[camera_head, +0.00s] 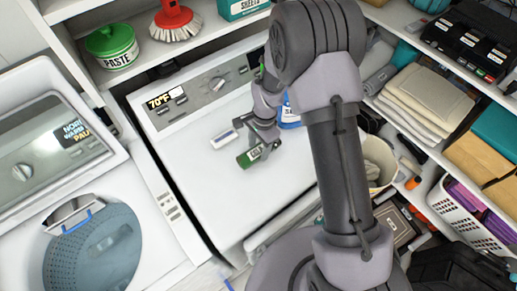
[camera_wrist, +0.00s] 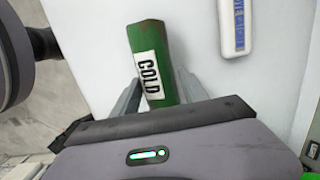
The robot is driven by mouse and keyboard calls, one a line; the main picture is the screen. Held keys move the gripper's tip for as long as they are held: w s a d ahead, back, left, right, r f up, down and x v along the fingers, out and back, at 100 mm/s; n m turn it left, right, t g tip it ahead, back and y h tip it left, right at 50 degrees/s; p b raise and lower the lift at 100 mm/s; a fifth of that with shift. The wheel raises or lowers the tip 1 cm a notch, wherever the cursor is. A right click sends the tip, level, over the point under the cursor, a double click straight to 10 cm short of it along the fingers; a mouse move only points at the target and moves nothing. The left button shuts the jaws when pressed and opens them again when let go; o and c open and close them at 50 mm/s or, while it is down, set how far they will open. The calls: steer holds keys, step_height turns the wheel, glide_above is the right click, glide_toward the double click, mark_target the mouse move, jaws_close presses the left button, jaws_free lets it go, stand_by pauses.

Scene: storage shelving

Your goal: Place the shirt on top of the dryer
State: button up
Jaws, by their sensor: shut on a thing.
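My gripper (camera_head: 263,143) is over the flat white top of the middle appliance (camera_head: 205,185), which looks like the dryer. It is shut on a green item (camera_head: 249,157) with a white label. In the wrist view the green item (camera_wrist: 148,45) sits between my two fingers (camera_wrist: 155,92), and its label reads COLD. I cannot tell whether the green item touches the white top. I cannot make out a shirt for certain in either view.
A white bottle (camera_head: 224,139) lies on the white top beside the green item, and a blue bottle (camera_head: 289,117) stands behind my arm. A washer (camera_head: 60,190) is at left. Shelves at right hold folded cloths (camera_head: 428,98). The front of the white top is clear.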

step_height(320, 180, down, 2)
steer(key=shift+w+f, duration=0.1)
steer(key=o, duration=1.5)
